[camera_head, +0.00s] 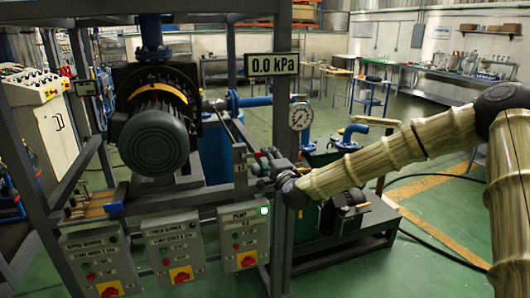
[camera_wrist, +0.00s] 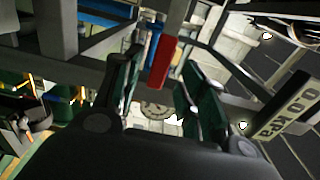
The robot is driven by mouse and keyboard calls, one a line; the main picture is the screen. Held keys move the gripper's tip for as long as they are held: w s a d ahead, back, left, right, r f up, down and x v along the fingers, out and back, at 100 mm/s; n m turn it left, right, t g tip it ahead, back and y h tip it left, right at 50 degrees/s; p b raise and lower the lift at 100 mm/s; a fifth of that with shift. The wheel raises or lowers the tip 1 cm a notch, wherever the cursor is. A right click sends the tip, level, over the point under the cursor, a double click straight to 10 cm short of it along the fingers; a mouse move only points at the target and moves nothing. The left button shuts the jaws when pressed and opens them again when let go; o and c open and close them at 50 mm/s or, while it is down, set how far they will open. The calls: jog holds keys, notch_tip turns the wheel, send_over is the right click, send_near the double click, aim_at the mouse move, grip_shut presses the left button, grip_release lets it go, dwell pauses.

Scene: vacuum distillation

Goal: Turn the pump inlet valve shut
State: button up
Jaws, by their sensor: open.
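A red lever (camera_wrist: 161,62), which looks like the valve handle, shows in the wrist view beyond my open fingertips, near the middle of the gap. A blue part lies just behind its upper end. My gripper (camera_wrist: 158,75) is open, with one dark finger on each side and nothing visibly held. In the head view my gripper (camera_head: 262,165) is beside the grey upright post, and a small bit of red shows by its fingers. The valve body is mostly hidden there. I cannot tell whether the fingers touch the lever.
A 0.0 kPa display (camera_head: 271,64) and a round gauge (camera_head: 300,116) are on the post. A large motor pump (camera_head: 154,142) stands to the left. Control boxes (camera_head: 243,236) with red switches hang below my gripper.

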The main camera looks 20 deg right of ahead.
jog(key=shift+w+p, duration=0.45)
jog(key=shift+w, duration=1.8)
jog(key=shift+a, duration=0.1)
jog(key=shift+c, duration=0.5)
grip_shut()
